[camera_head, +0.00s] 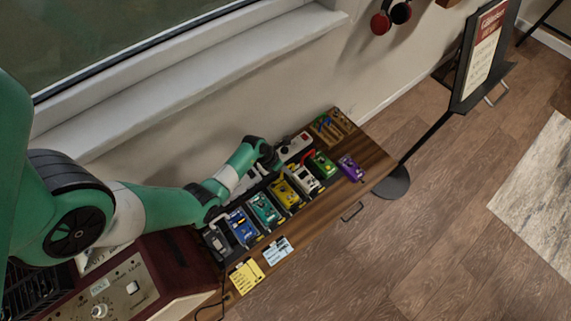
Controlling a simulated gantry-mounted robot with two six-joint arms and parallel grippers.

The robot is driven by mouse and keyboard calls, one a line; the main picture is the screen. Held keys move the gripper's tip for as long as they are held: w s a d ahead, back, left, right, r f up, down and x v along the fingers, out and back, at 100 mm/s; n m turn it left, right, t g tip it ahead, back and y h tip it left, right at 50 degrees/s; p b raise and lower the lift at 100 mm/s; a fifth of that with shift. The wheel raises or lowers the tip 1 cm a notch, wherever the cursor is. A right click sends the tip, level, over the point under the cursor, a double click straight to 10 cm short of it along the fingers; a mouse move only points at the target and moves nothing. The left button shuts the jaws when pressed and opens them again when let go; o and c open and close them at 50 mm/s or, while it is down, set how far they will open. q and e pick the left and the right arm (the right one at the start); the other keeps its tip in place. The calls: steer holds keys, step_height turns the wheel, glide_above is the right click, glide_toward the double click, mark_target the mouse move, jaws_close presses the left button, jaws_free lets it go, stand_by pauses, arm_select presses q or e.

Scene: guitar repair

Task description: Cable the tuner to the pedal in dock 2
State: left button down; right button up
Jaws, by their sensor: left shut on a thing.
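A row of pedals stands on the wooden bench: a grey one (217,241) at the left end, then blue (243,227), teal (264,208), yellow (285,194), white (305,179) and green (322,165). A purple pedal (350,168) sits apart at the right. I cannot tell which is the tuner or which dock is 2. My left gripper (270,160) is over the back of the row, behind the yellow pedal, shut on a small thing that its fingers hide. A short red cable piece (281,174) shows just below it. My right gripper is not in view.
A white power strip (295,146) lies behind the row. A wooden tray (327,128) is at the bench's far end. Yellow (246,276) and blue (278,251) notes lie in front. An amplifier (128,288) stands at the left, a music stand (478,62) at the right.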

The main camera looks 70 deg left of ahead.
arm_select(q)
steer(key=shift+f, duration=0.2)
steer(key=shift+c, duration=2.2)
jaws_free()
steer(key=shift+r, duration=0.15)
step_height(320, 180, up, 8)
steer(key=p, duration=0.9)
